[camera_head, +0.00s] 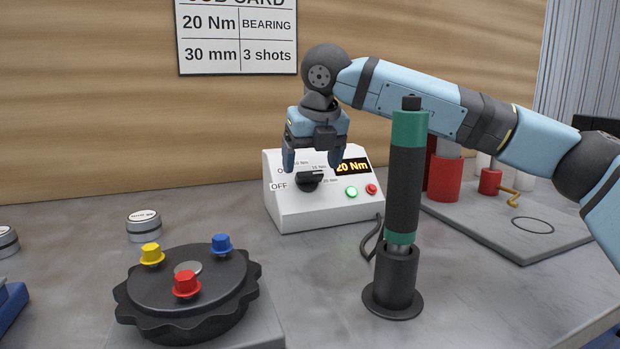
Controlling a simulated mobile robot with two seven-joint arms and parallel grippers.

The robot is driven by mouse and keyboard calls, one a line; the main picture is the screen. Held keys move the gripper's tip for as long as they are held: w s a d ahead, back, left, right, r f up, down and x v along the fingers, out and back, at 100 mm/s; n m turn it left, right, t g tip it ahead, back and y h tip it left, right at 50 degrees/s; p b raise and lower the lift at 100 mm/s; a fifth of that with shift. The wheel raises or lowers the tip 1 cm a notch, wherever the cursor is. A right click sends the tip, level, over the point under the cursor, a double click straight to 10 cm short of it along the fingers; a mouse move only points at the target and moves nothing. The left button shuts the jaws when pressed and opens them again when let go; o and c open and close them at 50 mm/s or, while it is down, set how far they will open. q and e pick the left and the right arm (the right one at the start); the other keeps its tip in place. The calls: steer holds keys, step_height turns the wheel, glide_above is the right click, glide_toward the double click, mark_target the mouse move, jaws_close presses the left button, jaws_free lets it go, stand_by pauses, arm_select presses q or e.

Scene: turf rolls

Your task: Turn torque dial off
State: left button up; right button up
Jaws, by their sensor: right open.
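The torque dial (309,182) is a black knob on the front of a white control box (300,215) at the centre. An "OFF" label is printed to its left, with other settings around it. The display (352,166) reads "20 Nm" in orange. The knob's pointer looks turned to the right, away from "OFF". My right gripper (314,165) points down with its two fingers apart, empty, just above and around the dial in the picture. I cannot tell whether it touches the dial. My left gripper is out of view.
A green-and-black driver (405,180) stands upright in a holder in front of my right arm. A black toothed disc (190,290) with coloured caps is front left. A job card (238,40) hangs behind. A grey board (520,225) with red parts lies right.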

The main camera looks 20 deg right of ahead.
steer(key=shift+x, duration=1.15)
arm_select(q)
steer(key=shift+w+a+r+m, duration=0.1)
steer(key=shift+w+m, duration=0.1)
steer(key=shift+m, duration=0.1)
arm_select(e)
steer(key=c, duration=0.9)
